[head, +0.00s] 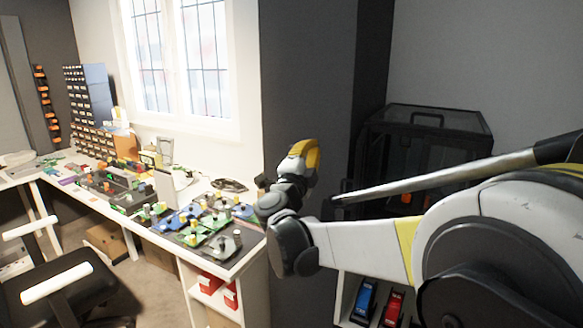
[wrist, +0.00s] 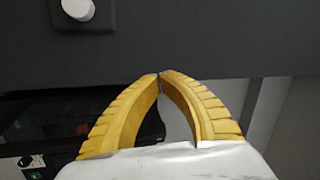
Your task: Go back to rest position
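My gripper (head: 306,154) is raised in the head view, in front of the dark wall column and just right of the workbench's near end. In the wrist view its two yellow fingers (wrist: 160,77) curve inward and meet at the tips. Nothing is held between them. My arm reaches in from the right and bends up at the wrist.
A white workbench (head: 191,275) with several small parts runs along the left wall under a window. A black chair (head: 75,295) stands front left. A dark glass-sided cabinet (head: 428,125) stands behind my arm. Red and blue items sit on a low shelf below.

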